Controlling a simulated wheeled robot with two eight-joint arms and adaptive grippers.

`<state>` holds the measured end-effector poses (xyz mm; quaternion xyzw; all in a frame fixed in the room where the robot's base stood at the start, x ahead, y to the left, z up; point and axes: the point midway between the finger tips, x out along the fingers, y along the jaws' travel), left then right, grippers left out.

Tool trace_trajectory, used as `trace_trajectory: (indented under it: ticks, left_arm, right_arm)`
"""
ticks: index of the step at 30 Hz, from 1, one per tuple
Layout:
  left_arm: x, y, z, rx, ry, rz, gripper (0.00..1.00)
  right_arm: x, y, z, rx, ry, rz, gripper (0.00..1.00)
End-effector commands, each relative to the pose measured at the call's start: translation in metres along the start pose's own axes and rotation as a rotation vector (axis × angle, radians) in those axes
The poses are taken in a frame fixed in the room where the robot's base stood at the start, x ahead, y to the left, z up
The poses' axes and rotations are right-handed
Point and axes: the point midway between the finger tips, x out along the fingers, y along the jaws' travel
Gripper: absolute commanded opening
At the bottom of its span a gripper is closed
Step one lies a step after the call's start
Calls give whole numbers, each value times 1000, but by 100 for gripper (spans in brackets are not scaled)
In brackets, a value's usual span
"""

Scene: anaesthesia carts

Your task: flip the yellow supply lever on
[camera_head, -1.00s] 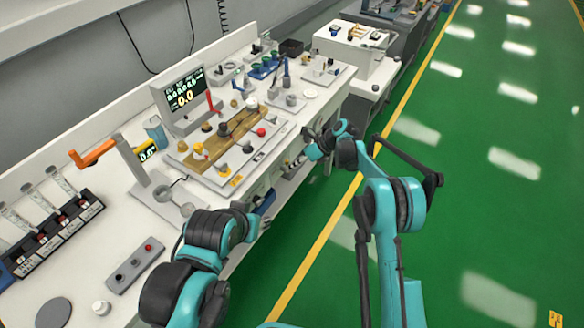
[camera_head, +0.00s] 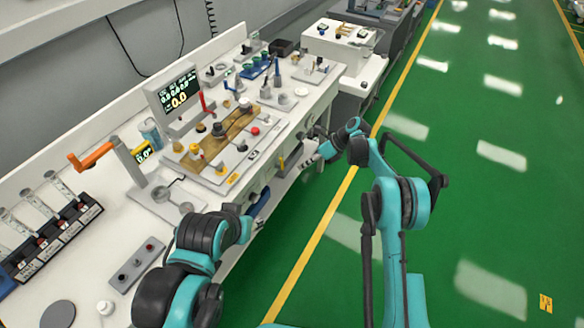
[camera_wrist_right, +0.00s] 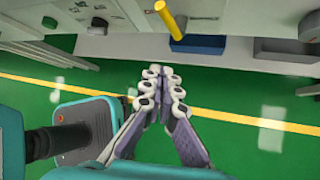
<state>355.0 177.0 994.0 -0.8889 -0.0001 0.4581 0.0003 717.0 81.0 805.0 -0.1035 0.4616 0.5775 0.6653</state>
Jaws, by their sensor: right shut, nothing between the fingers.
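The yellow supply lever (camera_wrist_right: 176,20) is a yellow rod at the bench's front in the right wrist view, sticking out toward my right gripper. In the head view it is a small yellowish upright piece (camera_head: 281,163) on the bench front. My right gripper (camera_wrist_right: 161,72) is shut and empty, its fingertips together below the lever's free end in the wrist picture and apart from it. In the head view the right gripper (camera_head: 309,154) is just off the bench's front edge, right of the lever. My left arm reaches in at lower left; its fingers do not show.
The white bench (camera_head: 222,262) holds a display (camera_head: 180,92), a panel with a wooden strip and an orange-armed stand (camera_head: 92,156). Blue bins (camera_wrist_right: 197,44) sit under the bench front. Open green floor (camera_head: 470,190) lies to the right.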

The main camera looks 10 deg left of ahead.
Motion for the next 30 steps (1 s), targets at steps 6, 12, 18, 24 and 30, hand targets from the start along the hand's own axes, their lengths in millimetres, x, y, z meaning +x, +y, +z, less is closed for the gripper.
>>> trace_trajectory:
  ticks: [6, 12, 18, 24, 30]
  left_arm:
    - [-6, 0, -4, 0, 0, 0, 40]
    - [-7, 0, -4, 0, 0, 0, 40]
    - [-7, 0, -4, 0, 0, 0, 40]
    - [-7, 0, -4, 0, 0, 0, 40]
    - [-7, 0, -4, 0, 0, 0, 40]
  right_arm:
    - [-19, -18, -5, 1, 0, 0, 0]
    - [-22, -21, -7, 0, 0, 1, 0]
    - [-22, -21, -7, 0, 0, 1, 0]
    - [-22, -21, -7, 0, 0, 1, 0]
    - [-48, -11, 1, -82, 11, -40, 0]
